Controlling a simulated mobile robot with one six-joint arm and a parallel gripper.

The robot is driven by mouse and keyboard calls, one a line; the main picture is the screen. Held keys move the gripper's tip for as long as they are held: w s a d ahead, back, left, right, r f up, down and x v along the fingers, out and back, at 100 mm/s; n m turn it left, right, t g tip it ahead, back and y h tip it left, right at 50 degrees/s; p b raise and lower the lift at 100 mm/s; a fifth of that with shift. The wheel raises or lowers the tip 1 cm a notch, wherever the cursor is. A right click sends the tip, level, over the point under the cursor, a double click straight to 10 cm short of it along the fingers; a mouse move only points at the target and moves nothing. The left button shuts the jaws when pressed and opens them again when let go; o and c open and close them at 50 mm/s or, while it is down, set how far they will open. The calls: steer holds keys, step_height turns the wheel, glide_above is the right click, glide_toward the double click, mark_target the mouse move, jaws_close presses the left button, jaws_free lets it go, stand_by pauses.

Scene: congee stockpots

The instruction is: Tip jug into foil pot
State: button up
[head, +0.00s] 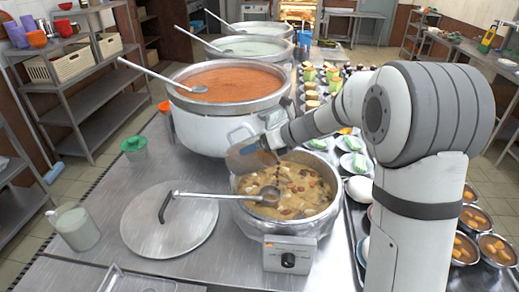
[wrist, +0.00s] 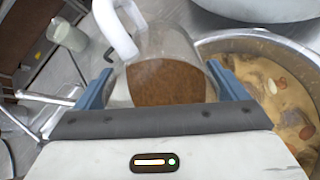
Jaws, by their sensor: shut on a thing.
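My gripper (head: 270,131) is shut on a clear jug (head: 246,158) and holds it above the left back rim of the foil pot (head: 251,222). The jug is tilted, with brown contents inside. In the wrist view, the jug (wrist: 165,75) sits between the two blue fingers, with its white handle at the far left. The foil pot, also in the wrist view (wrist: 213,43), holds light brown stew with reddish and pale pieces. I cannot tell clearly whether liquid is leaving the jug.
A ladle (head: 228,195) lies across the foil pot, its handle over a round lid (head: 170,232). A big pot (head: 200,132) of orange congee stands behind. A white jug (head: 75,229) and green-lidded tub (head: 134,148) stand left. Small bowls (head: 466,249) line the right.

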mark_target(274, 164)
steer(key=shift+s+d+f+t+y+b, duration=0.15)
steer(key=shift+d+f+t+y+b, duration=0.35)
steer(key=shift+b, duration=1.8)
steer(key=shift+s+d+f+t+y+b, duration=0.25)
steer(key=shift+y+b, duration=0.55)
steer(key=shift+b, duration=1.45)
steer(key=shift+s+d+f+t+y+b, duration=0.15)
steer(key=shift+d+f+t+y+b, duration=0.4)
steer(key=shift+b, duration=1.85)
steer(key=shift+s+d+f+y+b, duration=0.2)
steer(key=shift+f+y+b, duration=0.75)
steer(key=shift+b, duration=1.45)
steer(key=shift+s+d+f+t+y+b, duration=0.1)
steer(key=shift+d+f+t+y+b, duration=0.45)
steer(key=shift+b, duration=1.85)
steer(key=shift+s+d+r+y+b, duration=0.1)
steer(key=shift+d+y+b, duration=0.1)
steer(key=shift+y+b, duration=0.5)
steer(key=shift+s+d+r+y+b, duration=0.1)
steer(key=shift+d+y+b, duration=0.05)
steer(key=shift+y+b, duration=0.5)
